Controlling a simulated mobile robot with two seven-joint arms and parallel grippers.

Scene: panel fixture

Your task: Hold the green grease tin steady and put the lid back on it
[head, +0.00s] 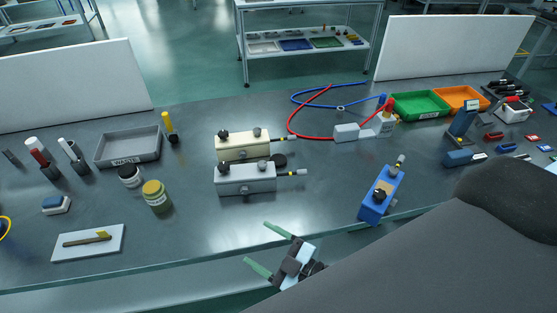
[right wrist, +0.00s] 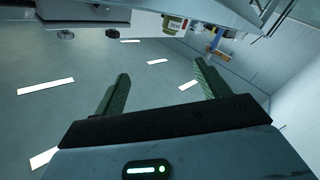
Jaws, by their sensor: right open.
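A squat green tin with a pale label (head: 157,199) stands upright on the left part of the bench in the head view. Its top is a mustard-yellow disc; I cannot tell whether this is a lid or the contents. A dark round disc (head: 279,160) lies behind the grey valve box; I cannot tell if it is a lid. My right gripper (head: 266,248) is open and empty beyond the bench's front edge, well right of the tin. Its green fingers also show apart in the right wrist view (right wrist: 162,78). My left gripper is not in view.
A jar with a dark top (head: 130,177) stands just behind the tin. A grey waste tray (head: 128,161) and a yellow marker (head: 168,124) are behind. A white board with a brush (head: 88,254) lies in front left. Cream and grey boxes (head: 246,188) stand right; bench between is clear.

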